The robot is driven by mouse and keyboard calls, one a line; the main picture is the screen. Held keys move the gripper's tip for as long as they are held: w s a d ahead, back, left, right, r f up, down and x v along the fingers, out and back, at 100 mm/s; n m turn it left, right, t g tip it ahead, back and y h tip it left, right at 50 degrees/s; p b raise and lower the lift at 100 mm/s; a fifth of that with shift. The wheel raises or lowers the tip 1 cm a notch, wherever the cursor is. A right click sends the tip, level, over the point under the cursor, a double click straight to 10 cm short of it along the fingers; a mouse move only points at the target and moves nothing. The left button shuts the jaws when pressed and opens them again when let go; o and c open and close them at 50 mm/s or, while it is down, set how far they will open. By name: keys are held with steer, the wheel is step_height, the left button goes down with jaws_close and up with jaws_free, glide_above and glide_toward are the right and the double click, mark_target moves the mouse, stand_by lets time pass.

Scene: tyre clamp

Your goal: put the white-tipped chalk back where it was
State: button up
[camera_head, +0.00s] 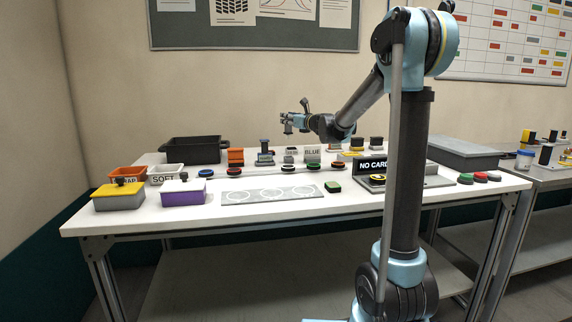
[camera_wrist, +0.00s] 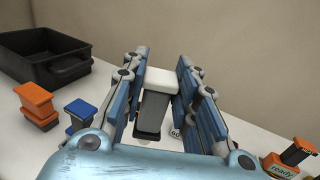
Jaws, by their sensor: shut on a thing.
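My gripper (camera_wrist: 163,92) is shut on the white-tipped chalk (camera_wrist: 156,103), a block with a white cap and a grey and dark body. In the wrist view it sits between the two blue finger pads, and its lower part is partly hidden. In the head view my gripper (camera_head: 294,121) is raised above the back of the white table (camera_head: 130,219), clear of the things on it. The held chalk is too small there to make out well.
A black tray (camera_head: 192,150) stands at the back left. A grey plate with circles (camera_head: 230,198) lies in front. A NO CARD box (camera_head: 421,184) is right.

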steer(key=shift+w, duration=0.1)
steer(key=shift+f, duration=0.1)
steer(key=shift+f, duration=4.9)
steer(key=shift+f, duration=0.3)
steer(key=o, duration=0.9)
steer(key=shift+r, duration=0.25)
steer(key=v, duration=1.2)
steer(key=shift+r, duration=0.1)
